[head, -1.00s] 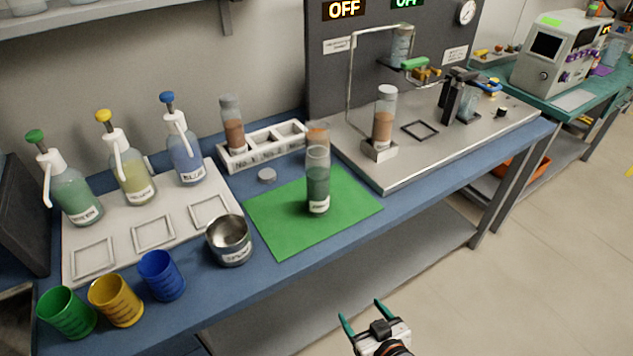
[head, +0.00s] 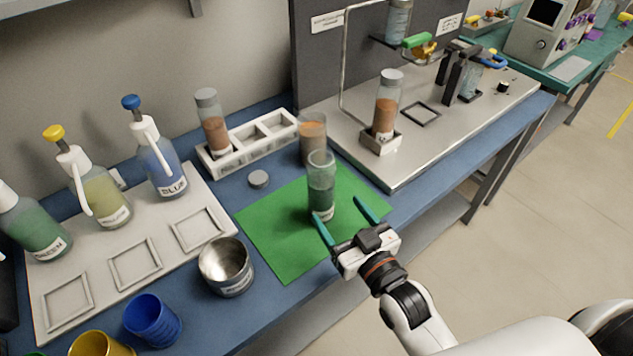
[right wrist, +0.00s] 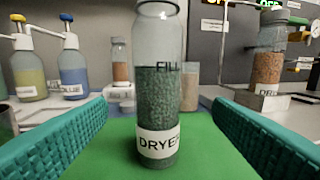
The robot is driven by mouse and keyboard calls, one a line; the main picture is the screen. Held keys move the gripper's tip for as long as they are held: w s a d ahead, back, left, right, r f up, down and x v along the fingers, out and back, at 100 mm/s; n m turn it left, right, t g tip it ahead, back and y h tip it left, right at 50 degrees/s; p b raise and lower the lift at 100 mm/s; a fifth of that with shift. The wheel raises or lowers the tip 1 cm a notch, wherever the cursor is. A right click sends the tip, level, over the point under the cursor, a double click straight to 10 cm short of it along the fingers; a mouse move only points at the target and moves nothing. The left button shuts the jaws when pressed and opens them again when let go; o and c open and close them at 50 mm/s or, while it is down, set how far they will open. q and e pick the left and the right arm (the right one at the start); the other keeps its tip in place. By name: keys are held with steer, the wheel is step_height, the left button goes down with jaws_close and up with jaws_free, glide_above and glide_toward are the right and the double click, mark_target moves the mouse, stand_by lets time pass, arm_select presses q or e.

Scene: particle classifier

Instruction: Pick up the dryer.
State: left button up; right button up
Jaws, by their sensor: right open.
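The dryer (head: 321,186) is a clear upright cylinder partly filled with dark green grains, standing on the green mat (head: 275,243). In the right wrist view the dryer (right wrist: 158,100) shows a FILL mark and a white label reading DRYER, and it stands centred ahead between my fingers. My right gripper (head: 344,220) is open and empty just in front of the dryer, its teal fingers pointing at it. The fingers also flank the lower right wrist view (right wrist: 158,135). No contact with the dryer shows. My left gripper is not in view.
A jar of brown grains (head: 312,140) stands close behind the dryer. A grey lid (head: 258,179) and a metal cup (head: 226,266) are to the left. A white rack (head: 248,143) is behind, and a filled column (head: 386,105) stands on the metal platform (head: 410,160).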

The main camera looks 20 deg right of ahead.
mark_target(329, 199)
steer(key=w, duration=0.3)
steer(key=shift+w+a, duration=0.35)
steer(key=shift+w+a+p, duration=0.15)
steer(key=shift+w+p, duration=0.15)
steer(key=shift+w, duration=0.3)
steer(key=w, duration=0.1)
steer(key=w+a, duration=0.1)
steer(key=w, duration=0.1)
steer(key=shift+w+r+p, duration=0.1)
steer(key=shift+w+p, duration=0.15)
steer(key=shift+p, duration=0.05)
steer(key=shift+w, duration=0.4)
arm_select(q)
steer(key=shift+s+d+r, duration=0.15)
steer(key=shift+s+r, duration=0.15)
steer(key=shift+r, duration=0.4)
arm_select(e)
steer(key=shift+c, duration=0.2)
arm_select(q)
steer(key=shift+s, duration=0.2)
arm_select(e)
steer(key=c, duration=1.2)
